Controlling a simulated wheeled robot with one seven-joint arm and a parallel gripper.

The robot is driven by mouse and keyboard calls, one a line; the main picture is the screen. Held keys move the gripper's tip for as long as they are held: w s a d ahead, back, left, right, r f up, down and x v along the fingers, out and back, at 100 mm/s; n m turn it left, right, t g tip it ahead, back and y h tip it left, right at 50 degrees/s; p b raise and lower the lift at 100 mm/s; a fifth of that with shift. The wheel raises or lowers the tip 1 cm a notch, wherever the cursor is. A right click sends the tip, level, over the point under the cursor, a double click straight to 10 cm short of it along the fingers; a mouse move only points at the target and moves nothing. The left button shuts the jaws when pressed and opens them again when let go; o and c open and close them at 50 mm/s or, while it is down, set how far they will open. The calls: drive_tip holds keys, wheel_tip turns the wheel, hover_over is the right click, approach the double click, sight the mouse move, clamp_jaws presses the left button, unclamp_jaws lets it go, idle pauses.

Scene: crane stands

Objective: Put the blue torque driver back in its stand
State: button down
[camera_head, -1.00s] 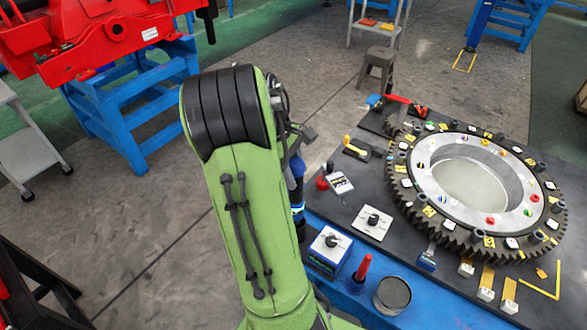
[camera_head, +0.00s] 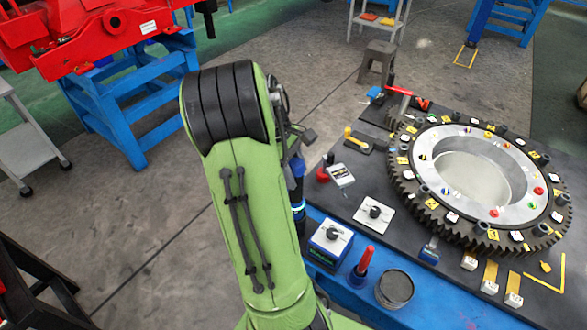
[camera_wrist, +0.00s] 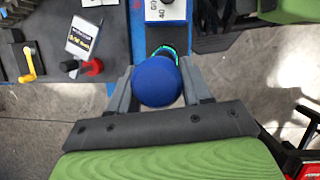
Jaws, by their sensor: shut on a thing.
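The blue torque driver is in my gripper (camera_wrist: 158,88). In the wrist view its round blue cap (camera_wrist: 158,80) sits between the two grey fingers, with a glowing cyan-green ring beyond it. In the head view its dark shaft and lit ring (camera_head: 298,208) show just right of my green arm, at the table's left edge. It looks about upright there. My arm hides most of the gripper in that view. I cannot make out for sure which holder is the driver's stand.
A red-handled tool (camera_head: 366,260) stands in a blue holder beside a dark round cup (camera_head: 394,289) and a blue box with a black knob (camera_head: 331,240). A big toothed ring (camera_head: 420,200) fills the table's right. A yellow-handled crank (camera_head: 355,141) lies farther back.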

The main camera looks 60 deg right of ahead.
drive_tip(key=shift+f+b, duration=0.9)
drive_tip(key=shift+f, duration=0.45)
drive_tip(key=shift+c, duration=2.1)
unclamp_jaws()
drive_tip(key=shift+r, duration=0.15)
drive_tip(key=p+v, duration=0.5)
drive_tip(key=p+v, duration=0.5)
drive_tip(key=v, duration=1)
drive_tip(key=shift+r, duration=0.4)
drive_tip(key=shift+w, duration=0.15)
